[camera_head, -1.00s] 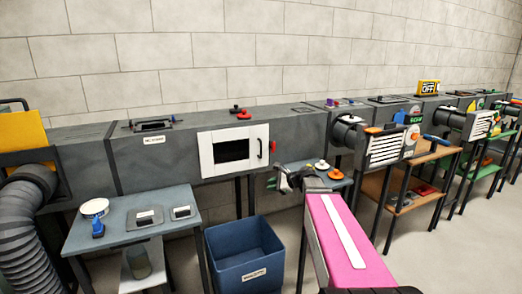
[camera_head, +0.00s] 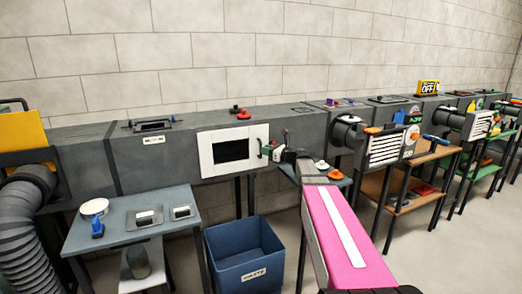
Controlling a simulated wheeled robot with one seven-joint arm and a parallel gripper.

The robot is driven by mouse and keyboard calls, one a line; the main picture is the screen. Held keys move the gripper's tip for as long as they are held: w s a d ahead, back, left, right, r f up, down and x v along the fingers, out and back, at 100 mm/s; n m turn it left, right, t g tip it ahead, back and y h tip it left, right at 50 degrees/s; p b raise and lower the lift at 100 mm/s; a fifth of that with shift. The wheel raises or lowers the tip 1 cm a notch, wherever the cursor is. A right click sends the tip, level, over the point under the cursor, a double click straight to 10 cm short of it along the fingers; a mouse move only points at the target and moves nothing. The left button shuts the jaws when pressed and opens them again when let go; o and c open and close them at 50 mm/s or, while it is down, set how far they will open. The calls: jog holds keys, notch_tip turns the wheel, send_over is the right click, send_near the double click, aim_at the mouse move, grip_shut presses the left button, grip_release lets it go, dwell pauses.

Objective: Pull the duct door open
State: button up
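The duct door (camera_head: 207,155) is a white-framed panel with a dark window, set in the front of the long grey duct. It looks closed, flush with the duct wall. Its black upright handle (camera_head: 261,149) is on the right edge of the door. My gripper (camera_head: 270,150) is just to the right of the handle, at about its height. It is too small here to tell whether it is open or shut, or whether it touches the handle. The red piece beside the door is mostly hidden behind my gripper.
A blue bin (camera_head: 243,256) stands on the floor below the door. A grey-blue table (camera_head: 125,222) with a white roll (camera_head: 95,208) and small trays is at the left.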

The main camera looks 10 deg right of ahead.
aim_at(261, 156)
jog(key=shift+x, duration=1.65)
grip_shut()
jog(key=shift+s, duration=0.15)
